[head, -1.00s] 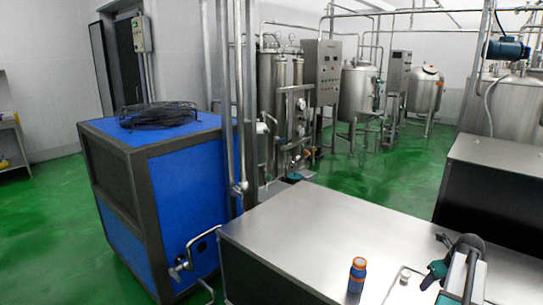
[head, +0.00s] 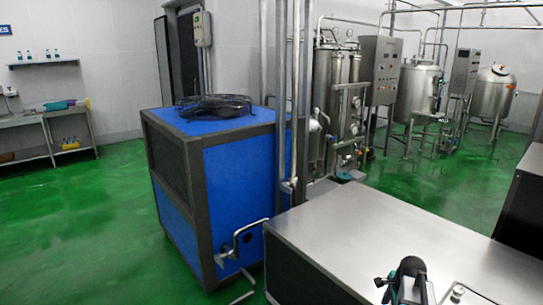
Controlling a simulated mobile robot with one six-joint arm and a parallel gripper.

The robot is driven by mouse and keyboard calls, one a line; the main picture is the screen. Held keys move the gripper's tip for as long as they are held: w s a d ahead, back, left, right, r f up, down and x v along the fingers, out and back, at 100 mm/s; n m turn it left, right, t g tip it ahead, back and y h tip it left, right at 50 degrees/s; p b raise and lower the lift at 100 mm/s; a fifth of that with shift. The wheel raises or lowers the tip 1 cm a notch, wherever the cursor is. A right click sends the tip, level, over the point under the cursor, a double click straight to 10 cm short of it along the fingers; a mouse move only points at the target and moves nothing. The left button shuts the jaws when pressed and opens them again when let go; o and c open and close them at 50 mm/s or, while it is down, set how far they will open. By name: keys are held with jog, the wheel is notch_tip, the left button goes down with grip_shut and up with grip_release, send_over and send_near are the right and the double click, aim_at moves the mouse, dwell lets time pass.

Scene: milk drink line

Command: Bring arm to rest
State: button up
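My gripper (head: 388,284) shows at the bottom edge of the head view, right of the middle, with a bit of teal at its left side. The dark end of my arm is beside it, over the steel-topped table (head: 370,235). The frame edge cuts off most of the arm and gripper, so I cannot tell whether the fingers are open or shut. No held object shows.
A small metal knob (head: 457,292) is on the table, right of my gripper. A blue cabinet (head: 240,185) with a bent pipe stands left of the table. Steel tanks (head: 420,90) stand behind. Green floor (head: 95,215) is open at left.

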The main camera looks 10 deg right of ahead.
jog(key=s+a+f+n+g, duration=0.1)
jog(key=s+a+f+n, duration=0.15)
jog(key=a+n, duration=0.65)
jog(key=s+a+f+n+g, duration=0.1)
jog(key=a+f+n, duration=0.3)
jog(key=a, duration=0.8)
jog(key=s+a+f+n, duration=0.2)
jog(key=a+n, duration=0.7)
jog(key=a, duration=0.2)
jog(key=s+f+g, duration=0.3)
jog(key=s+f, duration=0.6)
jog(key=s, duration=0.4)
jog(key=s+f+g, duration=0.3)
jog(key=s+f, duration=0.6)
jog(key=s, duration=0.3)
jog(key=shift+s+d+f, duration=0.2)
jog(key=shift+s+d, duration=0.2)
